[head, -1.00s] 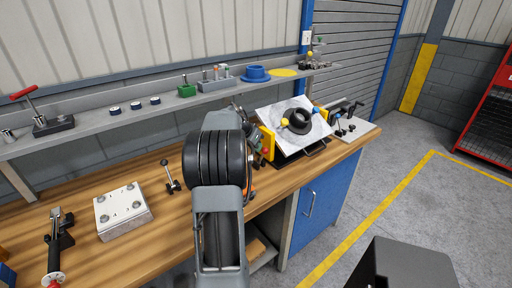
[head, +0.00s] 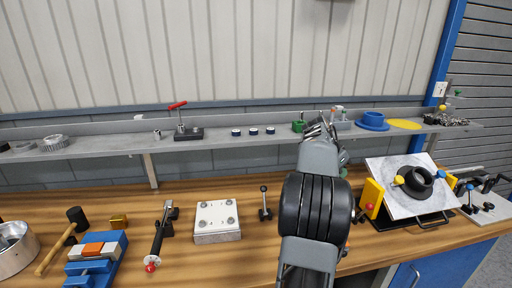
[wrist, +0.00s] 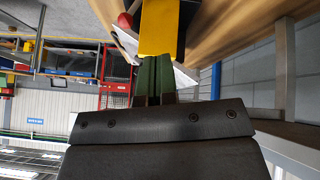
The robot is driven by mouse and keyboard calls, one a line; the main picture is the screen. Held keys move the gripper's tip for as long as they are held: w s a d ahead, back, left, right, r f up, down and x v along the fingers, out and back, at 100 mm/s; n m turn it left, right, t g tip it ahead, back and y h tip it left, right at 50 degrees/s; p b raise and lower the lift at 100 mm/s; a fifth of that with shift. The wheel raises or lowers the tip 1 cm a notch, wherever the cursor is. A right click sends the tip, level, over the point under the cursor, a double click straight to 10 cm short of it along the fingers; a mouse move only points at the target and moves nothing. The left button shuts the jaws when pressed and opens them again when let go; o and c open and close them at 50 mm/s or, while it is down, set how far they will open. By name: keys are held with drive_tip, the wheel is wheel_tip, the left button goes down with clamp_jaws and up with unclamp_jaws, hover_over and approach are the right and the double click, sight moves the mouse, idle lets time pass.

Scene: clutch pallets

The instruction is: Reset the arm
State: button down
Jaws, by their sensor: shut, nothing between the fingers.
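My arm rises in the middle right of the head view, over the wooden workbench (head: 120,190), and hides most of my gripper there. In the wrist view my gripper (wrist: 154,62) shows as two dark green fingers side by side, shut with nothing between them. A yellow block (wrist: 159,25) shows beyond the fingertips; I cannot tell whether they touch it. In the head view a yellow block (head: 372,198) stands at the left edge of the tilted light plate (head: 400,206), to the right of my arm.
A black ring (head: 417,182) lies on the tilted plate. A metal block (head: 217,222), a small lever (head: 265,203), a clamp (head: 160,240), a blue vise (head: 97,256) and a mallet (head: 64,240) stand left of my arm. A shelf (head: 100,147) runs along the wall behind.

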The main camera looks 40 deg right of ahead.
drive_tip(key=w+a+f+n+t+y, duration=0.1)
drive_tip(key=w+a+f+n, duration=0.2)
drive_tip(key=a, duration=0.4)
drive_tip(key=w+a+f+n+t+y, duration=0.1)
drive_tip(key=w+a+f+n+t, duration=0.1)
drive_tip(key=a+n, duration=0.35)
drive_tip(key=w+a+f+n+t+y, duration=0.1)
drive_tip(key=w+a+f+n, duration=0.15)
drive_tip(key=a, duration=0.55)
drive_tip(key=s+a+n+t+y, duration=0.1)
drive_tip(key=a+n, duration=0.4)
drive_tip(key=a, duration=0.8)
drive_tip(key=s+a+f+n+t+y+p, duration=0.1)
drive_tip(key=a+n, duration=0.4)
drive_tip(key=a, duration=0.9)
drive_tip(key=shift+s+a+t+y, duration=0.25)
drive_tip(key=shift+s+t+y, duration=0.15)
drive_tip(key=shift+s+t, duration=0.45)
drive_tip(key=shift+s+f, duration=0.1)
drive_tip(key=shift+s, duration=0.05)
